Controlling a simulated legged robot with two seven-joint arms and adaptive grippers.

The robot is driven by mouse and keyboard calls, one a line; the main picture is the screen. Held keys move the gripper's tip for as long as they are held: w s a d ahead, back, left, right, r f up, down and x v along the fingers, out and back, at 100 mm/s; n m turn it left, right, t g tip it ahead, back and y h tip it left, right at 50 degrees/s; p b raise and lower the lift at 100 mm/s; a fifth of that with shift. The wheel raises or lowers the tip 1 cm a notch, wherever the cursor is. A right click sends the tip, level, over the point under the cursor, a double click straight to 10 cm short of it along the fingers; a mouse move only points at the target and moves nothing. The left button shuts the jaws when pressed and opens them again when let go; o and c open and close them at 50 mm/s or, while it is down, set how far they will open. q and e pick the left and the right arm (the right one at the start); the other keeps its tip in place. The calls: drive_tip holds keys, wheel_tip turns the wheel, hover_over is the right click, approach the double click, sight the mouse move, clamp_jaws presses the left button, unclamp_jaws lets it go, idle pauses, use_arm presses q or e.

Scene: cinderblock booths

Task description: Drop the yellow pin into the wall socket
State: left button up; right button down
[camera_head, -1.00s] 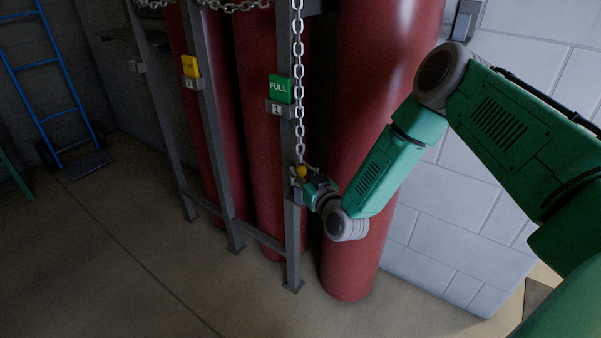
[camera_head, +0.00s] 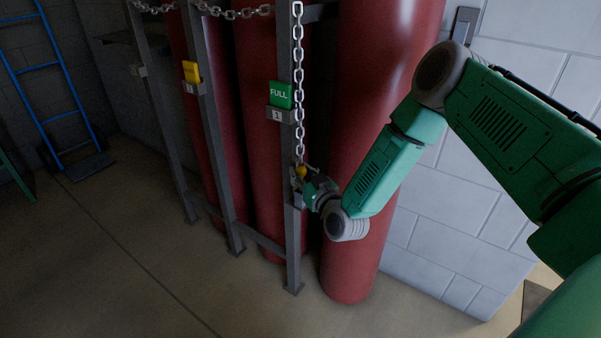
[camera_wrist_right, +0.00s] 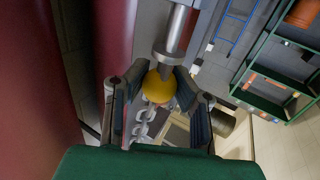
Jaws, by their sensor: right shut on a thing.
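The yellow pin shows as a small yellow knob (camera_head: 301,171) at the front post of the cylinder rack, at the chain's lower end. In the right wrist view its round yellow knob (camera_wrist_right: 158,88) sits between my fingers, with a grey metal collar and shank (camera_wrist_right: 178,32) running upward from it. My right gripper (camera_head: 307,183) is shut on the knob, beside the post. The fingers also show in the right wrist view (camera_wrist_right: 160,98), on both sides of the knob. I cannot make out the wall socket's opening. My left gripper is out of view.
A hanging chain (camera_head: 298,60) runs down the front post (camera_head: 291,220). Tall red cylinders (camera_head: 372,120) stand behind the rack. A green FULL tag (camera_head: 281,95) and a yellow tag (camera_head: 191,72) hang on posts. A blue hand truck (camera_head: 66,114) stands left. The floor in front is clear.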

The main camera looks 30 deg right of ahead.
drive_tip(key=shift+r, duration=0.15)
drive_tip(key=shift+r+p, duration=0.6)
drive_tip(key=shift+p, duration=0.1)
drive_tip(key=shift+r, duration=0.15)
drive_tip(key=shift+r+p, duration=0.65)
drive_tip(key=shift+p, duration=0.05)
